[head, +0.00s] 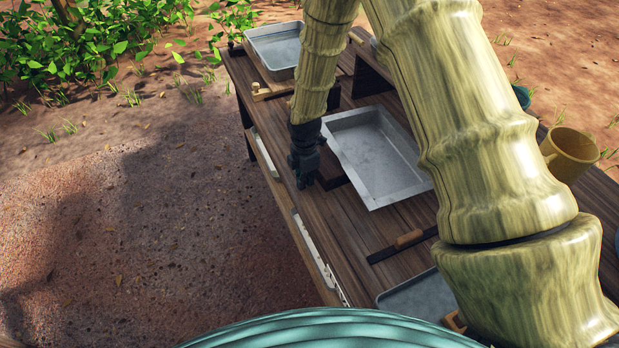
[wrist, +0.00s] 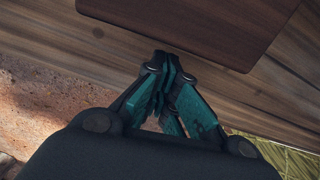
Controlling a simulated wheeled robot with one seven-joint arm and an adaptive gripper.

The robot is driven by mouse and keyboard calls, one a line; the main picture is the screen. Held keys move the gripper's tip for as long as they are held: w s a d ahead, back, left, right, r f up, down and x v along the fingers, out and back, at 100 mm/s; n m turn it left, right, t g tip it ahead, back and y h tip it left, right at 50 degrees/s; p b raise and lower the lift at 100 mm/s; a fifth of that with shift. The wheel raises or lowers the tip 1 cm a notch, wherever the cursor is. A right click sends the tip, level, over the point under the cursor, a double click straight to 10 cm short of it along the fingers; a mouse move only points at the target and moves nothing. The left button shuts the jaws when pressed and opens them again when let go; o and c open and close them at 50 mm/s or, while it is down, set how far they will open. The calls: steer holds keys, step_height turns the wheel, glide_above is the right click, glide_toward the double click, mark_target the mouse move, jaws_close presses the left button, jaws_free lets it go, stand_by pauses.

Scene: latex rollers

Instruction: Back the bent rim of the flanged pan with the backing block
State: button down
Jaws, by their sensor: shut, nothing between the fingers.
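The flanged pan (head: 378,158), a grey metal rectangular pan with a flat rim, sits on the wooden table in the middle of the head view. I cannot make out the bend in its rim. A dark brown block (head: 331,180), likely the backing block, lies at the pan's left side, partly hidden by my gripper. A flat brown surface, likely this block (wrist: 190,28), fills the top of the wrist view. My gripper (head: 302,178) is shut and empty, left of the block near the table's edge. In the wrist view its fingertips (wrist: 170,65) are together, just short of the block's edge.
Another metal pan (head: 278,50) stands in a wooden frame at the far end. A tan mug (head: 568,152) stands at right. White strips (head: 315,250) line the table's left edge.

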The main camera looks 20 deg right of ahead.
steer(key=shift+s+a+r, duration=0.1)
steer(key=shift+a+r, duration=0.05)
steer(key=shift+a, duration=0.45)
steer(key=shift+s+a+r, duration=0.1)
steer(key=shift+a+r, duration=0.05)
steer(key=shift+a, duration=0.45)
step_height(320, 180, up, 9)
steer(key=b, duration=0.2)
steer(key=shift+r+b, duration=0.2)
steer(key=shift+b, duration=0.15)
steer(key=shift+d, duration=0.1)
step_height(320, 180, down, 9)
steer(key=p, duration=0.2)
steer(key=shift+p, duration=0.35)
steer(key=shift+w+d+f, duration=0.15)
steer(key=shift+d+f, duration=0.15)
steer(key=shift+d, duration=0.3)
steer(key=shift+w+d+f, duration=0.15)
steer(key=shift+d+f, duration=0.1)
steer(key=shift+d, duration=0.3)
steer(key=shift+w+d, duration=0.1)
steer(key=shift+d, duration=0.6)
